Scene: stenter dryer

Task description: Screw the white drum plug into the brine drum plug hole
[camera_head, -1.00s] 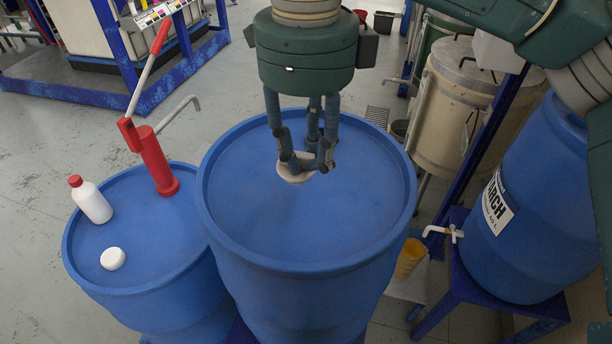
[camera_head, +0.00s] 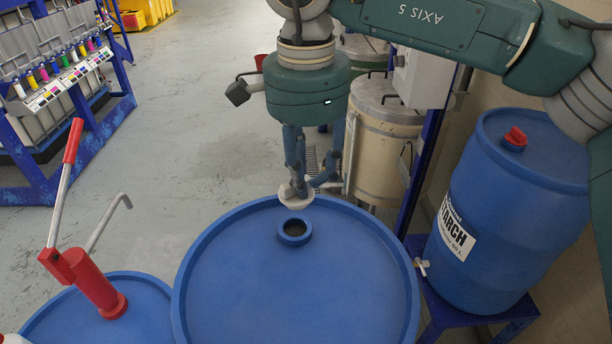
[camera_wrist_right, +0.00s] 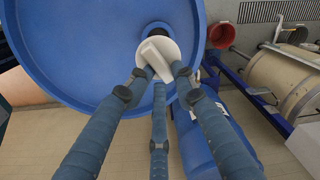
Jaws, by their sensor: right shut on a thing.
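The white drum plug (camera_head: 295,198) is a round disc with a raised grip bar, clearest in the right wrist view (camera_wrist_right: 172,48). My right gripper (camera_head: 305,186) is shut on it, its fingers around the bar. The large blue drum (camera_head: 290,300) in the middle has an open plug hole (camera_head: 294,232) with a raised blue rim and dark inside. In the head view the plug appears just beyond the hole, by the drum's far rim. In the wrist view the plug partly covers the hole (camera_wrist_right: 158,28). The height gap is unclear. My left gripper is out of view.
A red hand pump (camera_head: 97,283) with a lever stands on a smaller blue drum (camera_head: 60,318) at left. Beige metal drums (camera_head: 383,150) stand behind. The middle drum's lid is otherwise bare.

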